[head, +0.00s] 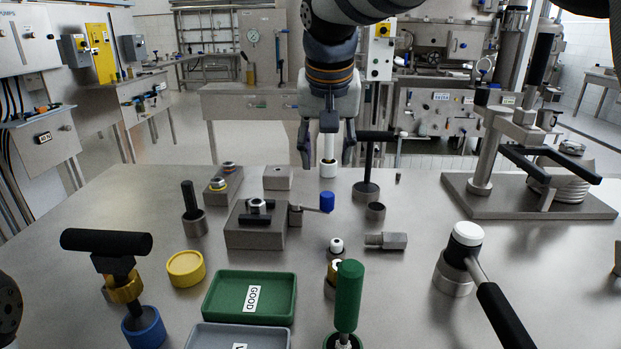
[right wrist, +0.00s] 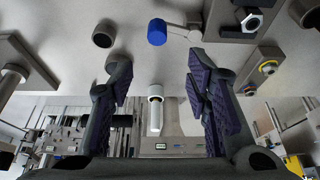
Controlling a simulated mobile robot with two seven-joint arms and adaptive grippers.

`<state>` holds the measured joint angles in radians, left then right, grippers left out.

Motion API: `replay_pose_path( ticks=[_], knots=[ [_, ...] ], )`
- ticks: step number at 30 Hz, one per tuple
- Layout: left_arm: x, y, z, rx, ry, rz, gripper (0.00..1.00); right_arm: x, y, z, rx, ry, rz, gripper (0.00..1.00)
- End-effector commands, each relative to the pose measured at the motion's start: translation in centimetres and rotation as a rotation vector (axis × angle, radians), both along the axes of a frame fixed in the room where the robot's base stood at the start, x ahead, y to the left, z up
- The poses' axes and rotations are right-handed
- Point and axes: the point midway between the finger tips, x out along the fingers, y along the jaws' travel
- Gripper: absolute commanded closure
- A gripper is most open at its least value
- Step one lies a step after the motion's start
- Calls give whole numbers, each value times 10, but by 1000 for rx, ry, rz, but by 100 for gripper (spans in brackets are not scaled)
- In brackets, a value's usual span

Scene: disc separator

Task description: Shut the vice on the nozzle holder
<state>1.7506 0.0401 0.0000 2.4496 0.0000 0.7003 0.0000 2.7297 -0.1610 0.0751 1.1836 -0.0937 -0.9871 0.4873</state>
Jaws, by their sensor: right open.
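The vice is a grey block (head: 270,238) left of the table's middle. A hex-shaped metal nozzle holder (head: 257,206) sits on top among dark jaws; how tightly they hold it I cannot tell. A lever with a blue knob (head: 327,202) sticks out to the right of the vice. The knob (right wrist: 157,32) and part of the vice (right wrist: 228,52) also show in the right wrist view. My right gripper (head: 327,155) points down behind the knob, open, fingers apart (right wrist: 157,80), not touching the knob.
A white cylinder (head: 328,170) shows between my right fingers; whether it touches them I cannot tell. A black T-handled post (head: 367,160) stands just right of the gripper. In front are a green GOOD tray (head: 212,295), a yellow cap (head: 186,268) and a green-handled tool (head: 348,297).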

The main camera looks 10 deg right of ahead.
Motion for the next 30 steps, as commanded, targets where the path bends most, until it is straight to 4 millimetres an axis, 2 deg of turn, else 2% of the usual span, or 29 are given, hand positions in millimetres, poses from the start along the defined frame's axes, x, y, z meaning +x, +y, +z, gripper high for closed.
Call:
replay_pose_path(
  ticks=[9,12,18,26,30],
  knots=[
    [-9,0,-8,0,33,0,60,26,-8,-73,0,10,-1,56],
    [-12,0,-10,0,41,0,60,34,-10,-92,1,8,0,56],
    [-13,0,-12,0,47,0,60,42,-13,-109,0,3,1,56],
    [-13,0,-12,0,45,0,60,42,-13,-109,0,1,0,56],
    [-13,0,-12,0,45,0,60,42,-13,-109,0,1,0,88]
  ],
)
